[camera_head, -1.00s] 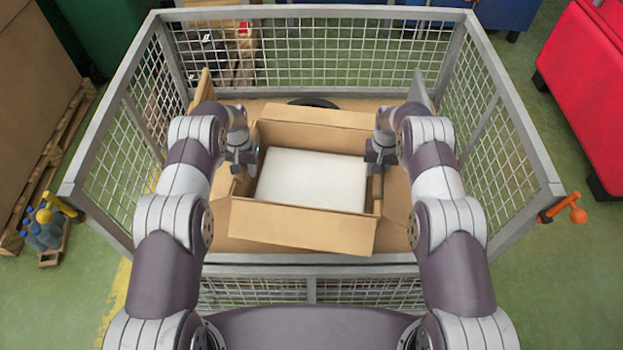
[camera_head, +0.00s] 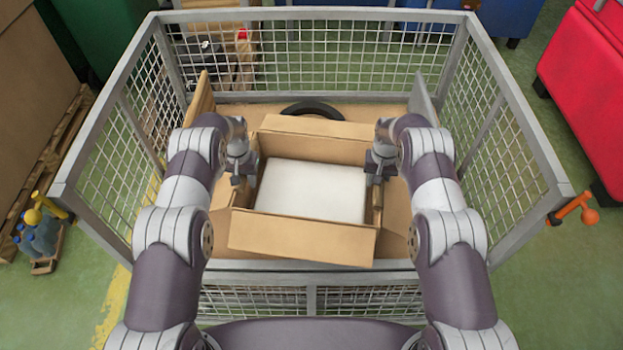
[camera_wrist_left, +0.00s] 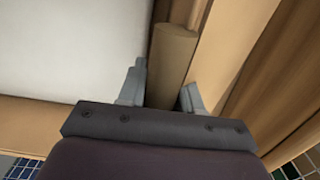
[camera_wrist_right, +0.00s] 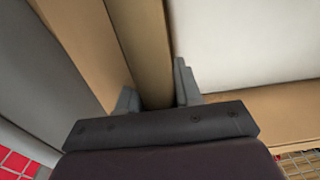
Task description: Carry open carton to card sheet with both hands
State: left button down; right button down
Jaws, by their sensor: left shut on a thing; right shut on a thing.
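The open carton (camera_head: 303,243) is brown, with its flaps spread, and holds a white block (camera_head: 312,190). It is inside a wire-mesh cage. My left gripper (camera_head: 244,176) is shut on the carton's left wall, which shows between its fingers in the left wrist view (camera_wrist_left: 171,60). My right gripper (camera_head: 377,174) is shut on the right wall, which shows between its fingers in the right wrist view (camera_wrist_right: 150,60). The carton looks roughly level; I cannot tell whether it touches what is under it. I cannot pick out a separate card sheet.
The mesh cage (camera_head: 313,14) surrounds the carton, and its front rail is close to my body. Its brown floor (camera_head: 370,103) bears a black tyre (camera_head: 312,107) behind the carton. Brown boards stand at the left (camera_head: 203,97). Bottles (camera_head: 42,235) and red containers (camera_head: 585,85) are outside.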

pick_arm(q)
jog(key=shift+w+f+b, duration=0.1)
jog(key=shift+f+b, duration=0.3)
jog(key=shift+f, duration=0.2)
pick_arm(e)
jog(key=shift+w+f, duration=0.1)
jog(key=shift+f, duration=0.5)
pick_arm(q)
jog(key=c, duration=0.8)
grip_release()
jog(key=shift+r, duration=0.2)
pick_arm(e)
jog(key=c, duration=0.8)
grip_release()
jog(key=shift+r, duration=0.25)
pick_arm(q)
jog(key=shift+o, duration=0.2)
notch_tip(320, 180, up, 12)
jog(key=shift+f, duration=0.1)
pick_arm(e)
jog(key=shift+o, duration=0.2)
notch_tip(320, 180, up, 12)
